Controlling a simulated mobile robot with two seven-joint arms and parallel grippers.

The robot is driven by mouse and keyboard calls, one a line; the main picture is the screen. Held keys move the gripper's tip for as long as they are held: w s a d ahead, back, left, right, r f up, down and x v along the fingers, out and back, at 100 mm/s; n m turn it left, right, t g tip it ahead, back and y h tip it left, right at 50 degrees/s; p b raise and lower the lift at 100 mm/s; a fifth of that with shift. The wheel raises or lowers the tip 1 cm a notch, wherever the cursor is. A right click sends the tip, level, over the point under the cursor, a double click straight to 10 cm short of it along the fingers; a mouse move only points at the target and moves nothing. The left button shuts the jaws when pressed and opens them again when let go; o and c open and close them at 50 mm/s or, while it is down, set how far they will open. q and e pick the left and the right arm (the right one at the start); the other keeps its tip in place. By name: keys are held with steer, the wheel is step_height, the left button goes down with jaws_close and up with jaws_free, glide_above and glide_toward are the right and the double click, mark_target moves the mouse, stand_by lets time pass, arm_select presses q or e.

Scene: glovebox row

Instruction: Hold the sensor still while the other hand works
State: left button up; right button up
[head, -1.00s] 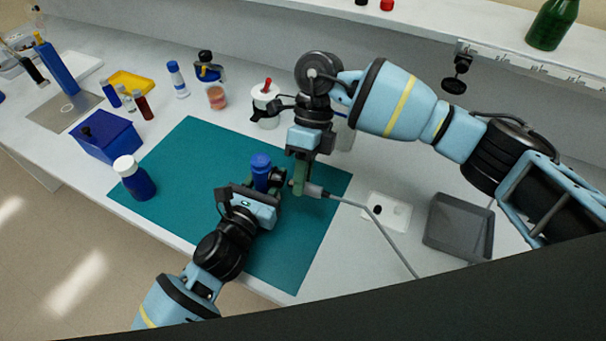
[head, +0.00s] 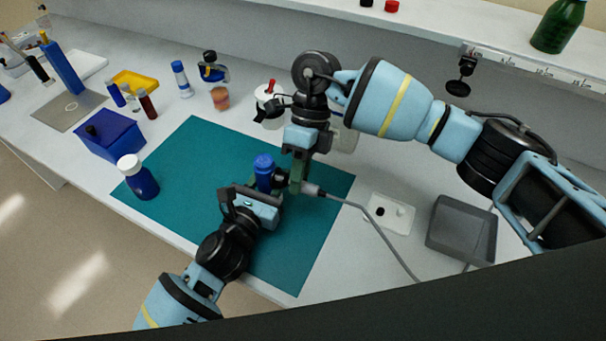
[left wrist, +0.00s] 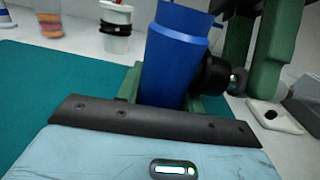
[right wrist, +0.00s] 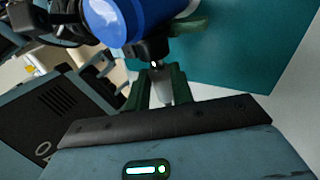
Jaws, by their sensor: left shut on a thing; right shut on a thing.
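My right gripper (head: 299,184) is shut on the grey plug (right wrist: 181,91) of a cable (head: 372,218). In the right wrist view the plug's tip points at the black socket (right wrist: 150,48) and is very close to it; I cannot tell whether it is seated.
A white plate (head: 391,214) and a dark grey tray-like box (head: 461,230) lie right of the mat. A white-capped blue bottle (head: 141,181), a blue box (head: 110,137) and a yellow tray (head: 135,82) stand left. A white jar (head: 268,100) is behind my right gripper.

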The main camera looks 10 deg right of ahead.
steer(key=shift+w+a, duration=0.5)
steer(key=shift+a, duration=0.25)
steer(key=o, duration=1.1)
steer(key=shift+c, duration=0.2)
steer(key=v, duration=1.2)
